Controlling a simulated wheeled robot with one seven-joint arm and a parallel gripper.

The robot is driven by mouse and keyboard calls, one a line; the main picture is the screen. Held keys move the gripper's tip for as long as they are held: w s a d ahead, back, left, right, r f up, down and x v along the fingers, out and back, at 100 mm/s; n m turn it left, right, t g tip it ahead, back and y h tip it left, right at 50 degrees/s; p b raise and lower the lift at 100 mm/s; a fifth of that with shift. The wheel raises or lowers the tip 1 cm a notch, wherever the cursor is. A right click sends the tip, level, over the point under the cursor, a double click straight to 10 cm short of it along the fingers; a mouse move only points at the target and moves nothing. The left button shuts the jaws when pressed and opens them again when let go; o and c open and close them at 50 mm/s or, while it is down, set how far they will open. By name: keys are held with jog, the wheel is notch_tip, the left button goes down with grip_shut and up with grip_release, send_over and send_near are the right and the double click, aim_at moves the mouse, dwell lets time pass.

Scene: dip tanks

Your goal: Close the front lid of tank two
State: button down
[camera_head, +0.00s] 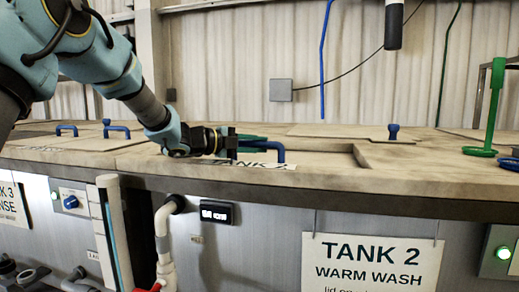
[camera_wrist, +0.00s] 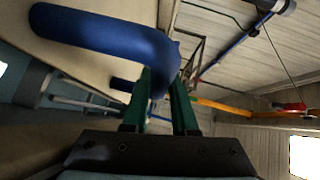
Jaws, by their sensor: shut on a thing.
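My gripper (camera_head: 245,141) reaches in from the upper left over the tank top. Its green fingers are shut on the blue bar handle (camera_head: 279,153) of tank two's front lid (camera_head: 310,163). In the wrist view the handle (camera_wrist: 105,32) bends down between the two fingers (camera_wrist: 165,92). The pale lid lies low and about level, with a partly covered "TANK 2" label beside the handle. A step or recess edge (camera_head: 362,156) shows to the right of it. I cannot tell how wide any gap is. The "TANK 2 WARM WASH" sign (camera_head: 372,262) hangs below.
Other lids with blue handles (camera_head: 116,131) lie to the left. A blue knob (camera_head: 393,132) stands on a panel at the back. A green upright stand (camera_head: 493,110) is at the right. A dark cylinder (camera_head: 394,25) hangs overhead. White pipes (camera_head: 165,235) run down the front.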

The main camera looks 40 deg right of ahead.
jog(key=shift+s+a, duration=0.1)
jog(key=shift+a, duration=0.05)
jog(key=c, duration=0.7)
grip_release()
jog(key=b+v, duration=0.2)
jog(key=v, duration=0.8)
jog(key=shift+a, duration=0.35)
